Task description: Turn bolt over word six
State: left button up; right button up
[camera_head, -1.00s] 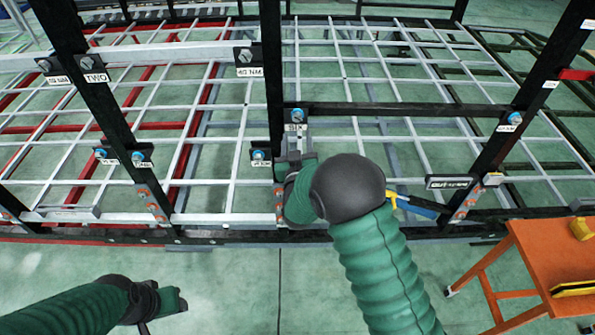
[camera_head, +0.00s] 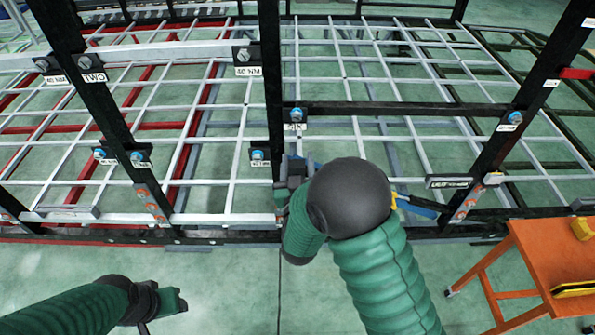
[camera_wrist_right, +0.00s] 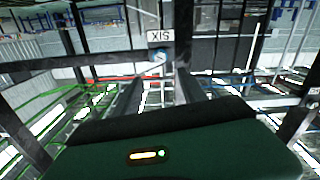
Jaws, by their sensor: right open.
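The bolt (camera_head: 296,114) with a blue ring sits on the black crossbar, directly above the white label SIX (camera_head: 296,127). In the right wrist view the bolt (camera_wrist_right: 160,57) and the SIX label (camera_wrist_right: 160,37) appear upside down, with the bolt just beyond and between my open fingers. My right gripper (camera_head: 290,168) is below the label in the head view, partly hidden by my own forearm and wrist; in the wrist view the empty right gripper (camera_wrist_right: 160,84) shows no contact with the bolt. My left gripper (camera_head: 175,301) hangs low at left over the floor, its jaw state unclear.
Black posts (camera_head: 272,75) and the lower rail (camera_head: 220,237) frame the white grid. Other blue-ringed bolts (camera_head: 258,155) sit on neighbouring posts. A blue and yellow tool (camera_head: 420,207) is partly behind my right arm. An orange table (camera_head: 540,260) stands at right.

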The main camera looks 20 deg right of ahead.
jog(key=shift+v, duration=1.7)
jog(key=shift+b, duration=0.3)
